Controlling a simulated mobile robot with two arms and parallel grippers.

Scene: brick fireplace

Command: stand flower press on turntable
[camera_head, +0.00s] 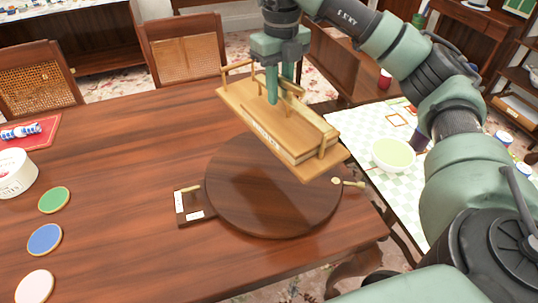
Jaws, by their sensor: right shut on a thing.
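The flower press (259,131) is a light wooden board with a pale stack, posts and rails on it. My right gripper (279,92) is shut on it from above. The press hangs tilted over the back part of the dark round turntable (262,199), with its right end lower in the picture. It hides part of the turntable's far rim. I cannot tell whether it touches the turntable. The turntable stands on the wooden table (130,180) near its right edge. My left gripper is not in view.
A small dark block with white labels and a brass peg (188,207) sits left of the turntable; a brass knob (347,183) is at its right. Green, blue and pink coasters (45,239) and a white tub (14,174) are at the left. A bowl (393,154) stands on a checkered side table.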

